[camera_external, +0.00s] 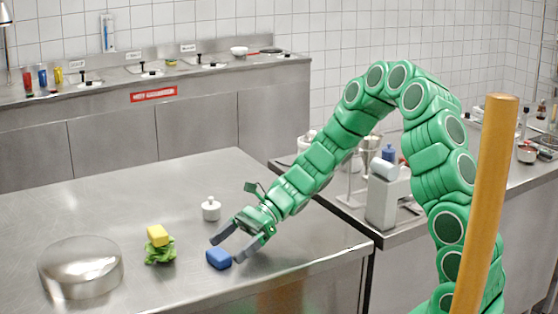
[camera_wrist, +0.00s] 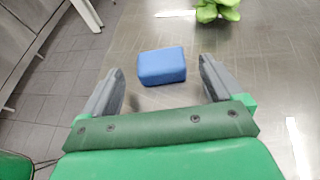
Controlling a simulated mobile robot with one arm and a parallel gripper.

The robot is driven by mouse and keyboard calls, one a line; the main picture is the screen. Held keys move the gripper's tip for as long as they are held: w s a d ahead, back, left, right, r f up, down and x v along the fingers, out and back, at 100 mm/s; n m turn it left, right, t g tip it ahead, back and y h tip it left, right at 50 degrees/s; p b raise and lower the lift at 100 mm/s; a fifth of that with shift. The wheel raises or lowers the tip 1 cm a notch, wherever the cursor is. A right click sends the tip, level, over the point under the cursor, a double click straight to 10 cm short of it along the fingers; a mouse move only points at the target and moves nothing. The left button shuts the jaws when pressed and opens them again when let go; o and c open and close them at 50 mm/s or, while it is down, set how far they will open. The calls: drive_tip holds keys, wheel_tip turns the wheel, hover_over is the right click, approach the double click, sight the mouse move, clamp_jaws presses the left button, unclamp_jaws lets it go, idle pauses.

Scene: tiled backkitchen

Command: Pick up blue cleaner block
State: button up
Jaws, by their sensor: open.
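The blue cleaner block (camera_external: 219,259) lies on the steel table near its front edge. It also shows in the wrist view (camera_wrist: 162,66), just beyond the fingertips and roughly centred between them. My gripper (camera_external: 240,246) is open and empty, with its grey fingers spread to either side above the block. In the wrist view my gripper (camera_wrist: 160,75) has one finger on each side, with a gap between each finger and the block.
A yellow block (camera_external: 158,235) rests on green leaves (camera_external: 160,254) to the left. A round metal lid (camera_external: 80,267) stands further left, and a small white lidded jar (camera_external: 211,209) stands behind the block. The table's front edge is close. An orange post (camera_external: 484,200) rises at right.

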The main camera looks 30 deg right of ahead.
sight(221, 251)
drive_tip(key=shift+x, duration=1.8)
drive_tip(key=shift+r, duration=0.15)
drive_tip(key=shift+c, duration=0.2)
drive_tip(key=c, duration=1)
drive_tip(key=shift+r, duration=0.1)
drive_tip(key=shift+c, duration=0.2)
